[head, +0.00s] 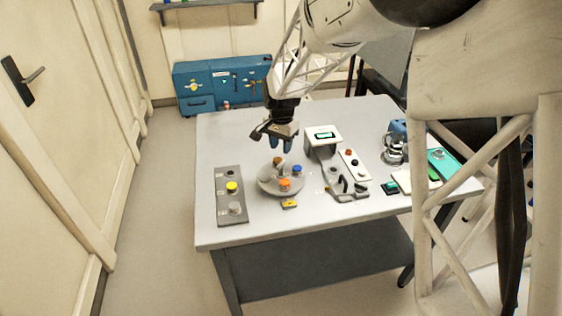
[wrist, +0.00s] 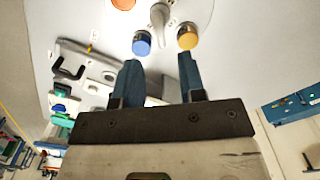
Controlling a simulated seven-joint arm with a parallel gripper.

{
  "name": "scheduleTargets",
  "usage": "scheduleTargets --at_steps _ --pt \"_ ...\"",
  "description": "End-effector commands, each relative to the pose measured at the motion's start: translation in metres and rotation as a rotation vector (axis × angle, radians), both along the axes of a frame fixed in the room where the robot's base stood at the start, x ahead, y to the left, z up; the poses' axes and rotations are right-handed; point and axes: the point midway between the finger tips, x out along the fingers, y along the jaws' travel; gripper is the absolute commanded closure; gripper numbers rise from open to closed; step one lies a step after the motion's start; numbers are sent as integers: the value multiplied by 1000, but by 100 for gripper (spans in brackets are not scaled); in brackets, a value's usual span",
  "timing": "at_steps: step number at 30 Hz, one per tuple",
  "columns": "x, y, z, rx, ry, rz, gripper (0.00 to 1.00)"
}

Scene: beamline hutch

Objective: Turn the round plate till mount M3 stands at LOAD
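The round plate (head: 267,186) is a pale grey disc on the table; part of it shows at the top of the wrist view (wrist: 182,12). It carries an orange mount (head: 285,185), a blue mount (head: 297,171) and a brownish-yellow mount (head: 278,162). I cannot read which mount is M3. My gripper (head: 282,147) is above the plate's far side, its blue fingers apart and empty (wrist: 158,62). A yellow tag (head: 289,204) lies before the plate; its lettering is unreadable.
Left of the plate is a grey board (head: 232,209) with a yellow and a grey-topped piece. To the right are a white stand with a display (head: 323,133), a dark-handled fixture (head: 347,190) and a white button panel (head: 354,167).

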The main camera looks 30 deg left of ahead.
Motion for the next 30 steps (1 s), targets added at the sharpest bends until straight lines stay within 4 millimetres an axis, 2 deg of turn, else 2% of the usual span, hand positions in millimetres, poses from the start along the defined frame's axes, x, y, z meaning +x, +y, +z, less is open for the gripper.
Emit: scheduleTargets --at_steps 12,18,30 --pt "0 0 -47 -2 1 0 63" --pt "0 0 -64 0 0 0 63" --pt "0 0 -69 0 0 0 63"
